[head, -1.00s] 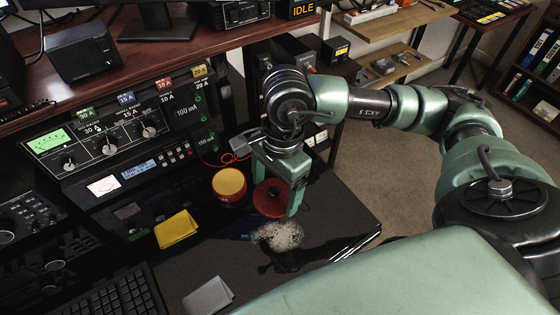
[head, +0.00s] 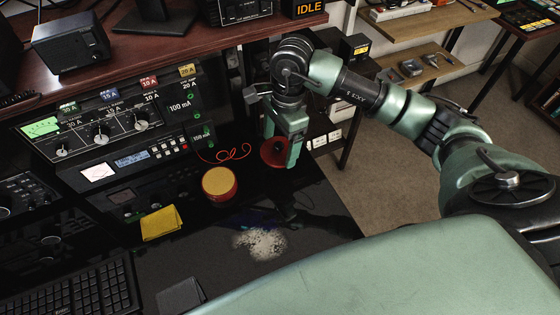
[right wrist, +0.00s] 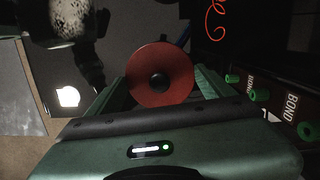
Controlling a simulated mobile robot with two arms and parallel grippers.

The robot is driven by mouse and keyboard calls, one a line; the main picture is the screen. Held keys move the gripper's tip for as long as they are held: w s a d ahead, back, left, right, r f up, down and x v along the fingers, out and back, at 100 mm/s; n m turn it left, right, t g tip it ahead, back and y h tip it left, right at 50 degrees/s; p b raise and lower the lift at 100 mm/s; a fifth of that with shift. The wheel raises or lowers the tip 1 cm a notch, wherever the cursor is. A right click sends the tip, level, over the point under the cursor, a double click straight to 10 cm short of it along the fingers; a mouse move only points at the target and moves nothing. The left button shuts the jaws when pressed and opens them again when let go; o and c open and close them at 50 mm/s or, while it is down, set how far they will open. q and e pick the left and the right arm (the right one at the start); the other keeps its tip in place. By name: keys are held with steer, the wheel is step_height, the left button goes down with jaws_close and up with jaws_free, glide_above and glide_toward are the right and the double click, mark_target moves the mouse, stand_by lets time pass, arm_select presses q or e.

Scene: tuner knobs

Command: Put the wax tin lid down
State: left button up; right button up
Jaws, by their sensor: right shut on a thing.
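The wax tin lid (head: 269,154) is a red disc between the fingers of my right gripper (head: 279,150), up and right of the tin in the head view. In the right wrist view the lid (right wrist: 160,60) faces the camera with a dark knob at its centre, and my right gripper (right wrist: 162,90) has a finger on each side of it. The right finger hides part of the lid in the head view. The wax tin (head: 219,183), red with a yellow top, stands apart on the dark desk (head: 200,255). My left gripper is not in view.
A yellow cloth (head: 161,223) and a pale speckled patch (head: 260,243) lie on the desk. Radio equipment (head: 120,150) with knobs fills the left, and a keyboard (head: 85,292) is at lower left. A red cable (head: 232,153) curls behind the tin.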

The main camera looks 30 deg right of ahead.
mark_target(280, 153)
step_height(280, 153, down, 4)
steer(key=shift+r, duration=0.25)
steer(key=shift+f, duration=0.95)
step_height(280, 153, down, 3)
steer(key=shift+f+p, duration=0.2)
steer(key=shift+p, duration=0.2)
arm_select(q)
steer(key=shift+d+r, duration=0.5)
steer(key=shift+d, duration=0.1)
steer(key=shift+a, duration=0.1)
arm_select(e)
steer(key=shift+f, duration=0.2)
steer(key=o, duration=1.2)
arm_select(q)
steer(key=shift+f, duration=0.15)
arm_select(e)
steer(key=shift+o, duration=0.2)
